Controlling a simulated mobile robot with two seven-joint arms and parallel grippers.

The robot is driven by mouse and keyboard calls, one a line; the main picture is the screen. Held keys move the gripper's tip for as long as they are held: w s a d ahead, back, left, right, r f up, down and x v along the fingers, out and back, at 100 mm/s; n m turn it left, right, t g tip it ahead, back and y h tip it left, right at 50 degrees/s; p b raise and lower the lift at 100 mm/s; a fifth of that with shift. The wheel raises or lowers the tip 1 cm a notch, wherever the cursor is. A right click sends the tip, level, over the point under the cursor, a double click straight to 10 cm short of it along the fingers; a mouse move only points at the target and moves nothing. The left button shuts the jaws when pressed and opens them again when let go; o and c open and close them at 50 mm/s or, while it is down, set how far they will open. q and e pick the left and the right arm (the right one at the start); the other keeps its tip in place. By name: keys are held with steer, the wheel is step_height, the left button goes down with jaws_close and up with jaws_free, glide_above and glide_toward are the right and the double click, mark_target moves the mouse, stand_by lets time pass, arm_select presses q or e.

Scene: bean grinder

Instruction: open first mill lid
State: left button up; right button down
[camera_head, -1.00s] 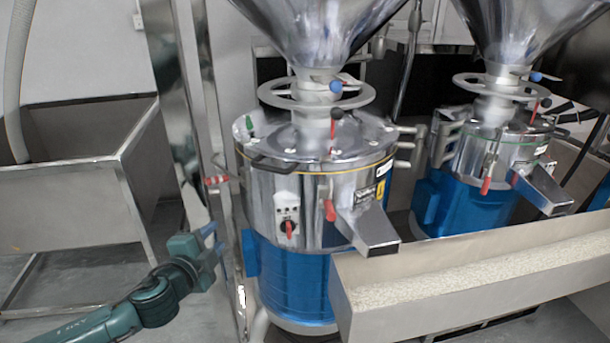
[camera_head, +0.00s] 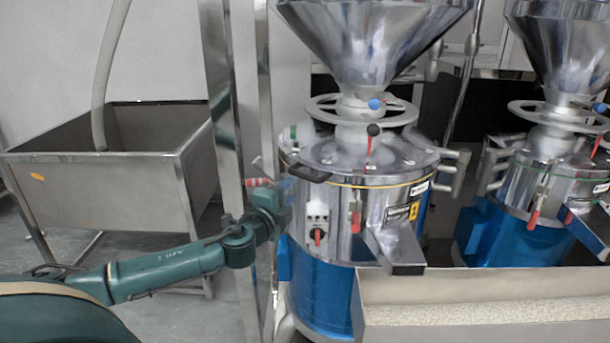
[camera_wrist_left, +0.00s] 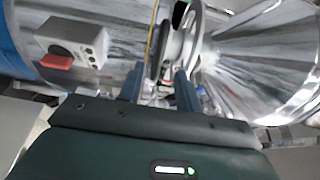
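The first mill (camera_head: 335,220) has a steel upper drum on a blue base. Its round steel lid (camera_head: 345,155) lies flat and closed on the drum. A black lid handle (camera_head: 308,173) sticks out at the lid's left front edge. My left gripper (camera_head: 287,186) is just left of this handle, at about its height. In the left wrist view its two blue fingers (camera_wrist_left: 160,85) are apart. The dark handle (camera_wrist_left: 165,62) shows beyond and partly between the fingertips; I cannot tell whether they touch it. My right gripper is not in view.
A steel hopper (camera_head: 375,35) and a handwheel (camera_head: 360,108) stand above the lid. A second mill (camera_head: 545,190) is at the right. A trough of pale grains (camera_head: 480,315) runs along the front. A steel post (camera_head: 226,130) and bin (camera_head: 95,200) are at the left.

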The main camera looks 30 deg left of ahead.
mark_target(302, 177)
arm_select(q)
steer(key=w, duration=0.3)
steer(key=w+a, duration=0.1)
steer(key=w, duration=0.2)
steer(key=w+p, duration=0.1)
steer(key=w, duration=0.2)
steer(key=shift+a, duration=0.15)
steer(key=shift+c, duration=0.4)
jaws_close()
